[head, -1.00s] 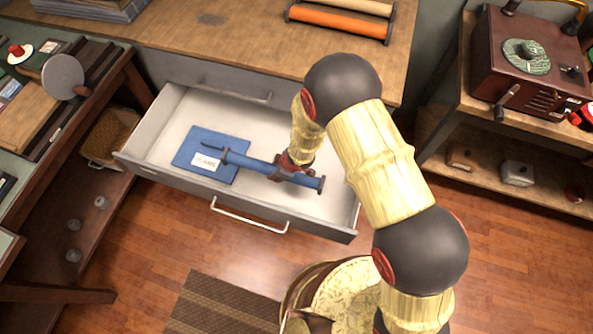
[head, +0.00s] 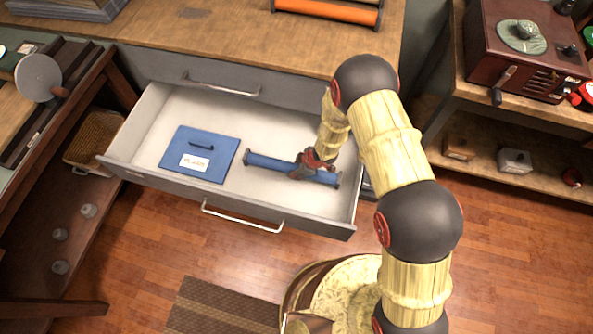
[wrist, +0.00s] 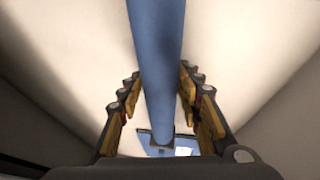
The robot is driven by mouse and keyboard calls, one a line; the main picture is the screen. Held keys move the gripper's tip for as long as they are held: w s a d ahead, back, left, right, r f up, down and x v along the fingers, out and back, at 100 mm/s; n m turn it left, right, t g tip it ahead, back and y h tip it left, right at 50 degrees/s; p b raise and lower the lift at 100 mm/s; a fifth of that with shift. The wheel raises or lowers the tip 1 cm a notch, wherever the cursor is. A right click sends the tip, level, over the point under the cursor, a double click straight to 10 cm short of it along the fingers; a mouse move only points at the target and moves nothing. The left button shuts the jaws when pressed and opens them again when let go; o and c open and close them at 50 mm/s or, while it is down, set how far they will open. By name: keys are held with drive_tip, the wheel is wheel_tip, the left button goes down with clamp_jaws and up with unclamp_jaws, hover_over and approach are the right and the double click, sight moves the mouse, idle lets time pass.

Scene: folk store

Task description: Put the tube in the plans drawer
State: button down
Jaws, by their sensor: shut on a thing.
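The blue tube (head: 270,163) has dark end caps and shows inside the outline of the open drawer (head: 145,122), right of centre. My gripper (head: 313,166) is shut on the tube toward its right end. In the wrist view the tube (wrist: 155,60) runs lengthwise between my fingers (wrist: 160,112). I cannot tell whether the tube touches the drawer floor. A blue flat plate (head: 215,170) with a handle and a white label reading "PLANS" lies in the left part of the drawer. The tube's left end is just right of it, apart in the picture.
The drawer's front wall and pull handle (head: 240,220) face the near side. A shut drawer (head: 220,82) sits above it, under the wooden counter. An orange roll (head: 330,12) lies on the counter. A shelf with a brown machine (head: 515,55) stands at right.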

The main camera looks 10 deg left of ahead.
drive_tip(key=shift+f, duration=0.35)
drive_tip(key=shift+f, duration=0.15)
drive_tip(key=c, duration=1.2)
unclamp_jaws()
drive_tip(key=shift+c, duration=0.2)
